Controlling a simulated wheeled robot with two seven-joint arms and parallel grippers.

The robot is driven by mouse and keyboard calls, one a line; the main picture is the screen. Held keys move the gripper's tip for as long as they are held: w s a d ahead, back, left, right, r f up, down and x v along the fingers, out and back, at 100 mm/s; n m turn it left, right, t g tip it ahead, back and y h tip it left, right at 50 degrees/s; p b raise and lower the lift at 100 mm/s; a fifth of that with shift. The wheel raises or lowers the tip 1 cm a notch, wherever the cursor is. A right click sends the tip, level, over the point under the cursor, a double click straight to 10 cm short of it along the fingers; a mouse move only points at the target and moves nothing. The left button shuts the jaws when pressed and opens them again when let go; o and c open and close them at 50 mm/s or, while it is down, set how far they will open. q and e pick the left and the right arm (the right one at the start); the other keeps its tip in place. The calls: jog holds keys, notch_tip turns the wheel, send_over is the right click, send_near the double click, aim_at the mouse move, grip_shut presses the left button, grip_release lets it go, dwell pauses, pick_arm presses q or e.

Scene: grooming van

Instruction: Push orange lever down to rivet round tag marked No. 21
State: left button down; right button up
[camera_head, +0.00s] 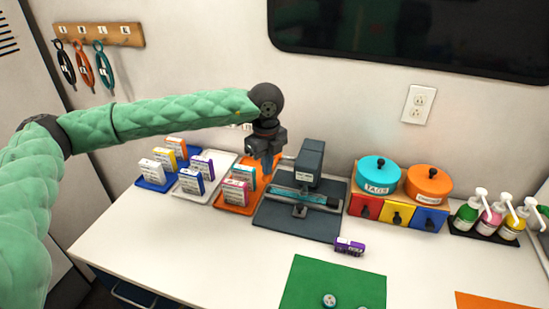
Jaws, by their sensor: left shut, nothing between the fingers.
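My left gripper (262,168) points down, shut and empty, above the back of the orange tray, just left of the riveting press. The dark grey press (309,158) stands on a flat grey base (290,225), with a teal bar (300,193) across its front. I cannot make out an orange lever apart from the orange around the gripper; it may be hidden there. A small round tag (329,300) lies on the green mat (310,270), and another is cut off at the bottom edge. No number is readable. My right gripper is out of view.
The orange tray (226,207) and two other trays hold small boxes left of the press. A purple item (349,246) lies in front of it. Right are drawers (396,214), teal (379,175) and orange (428,185) pots, and pump bottles. The front left table is clear.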

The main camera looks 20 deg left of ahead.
pick_arm(q)
notch_tip(320, 180, up, 10)
jog(key=p, duration=0.1)
jog(key=shift+r+p, duration=0.2)
jog(key=shift+p, duration=0.1)
dwell(0.7)
dwell(0.5)
